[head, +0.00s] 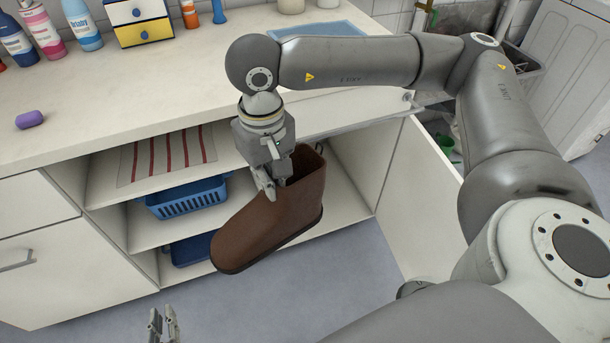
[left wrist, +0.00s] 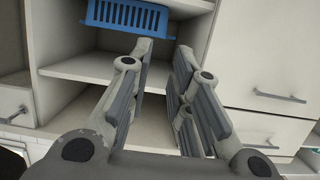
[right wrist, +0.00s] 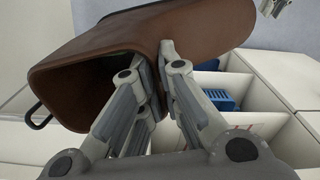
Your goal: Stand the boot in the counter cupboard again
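The brown boot (head: 275,220) hangs in the air in front of the open counter cupboard (head: 345,195), its toe tilted down to the left and its opening up. My right gripper (head: 268,192) is shut on the wall of the boot's shaft near the opening. In the right wrist view the boot (right wrist: 190,30) lies across the fingers (right wrist: 165,70), with one finger partly hidden. My left gripper (head: 163,325) is low in front of the cupboard, empty, its fingers apart. The left wrist view shows its open fingers (left wrist: 165,60) facing the shelves.
The cupboard shelves hold a striped cloth (head: 167,157), a blue basket (head: 187,198) and a blue tray (head: 190,250). The right part of the shelving behind the boot looks bare. The cupboard door (head: 415,205) stands open at the right. Bottles (head: 83,25) and a purple item (head: 30,119) are on the counter.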

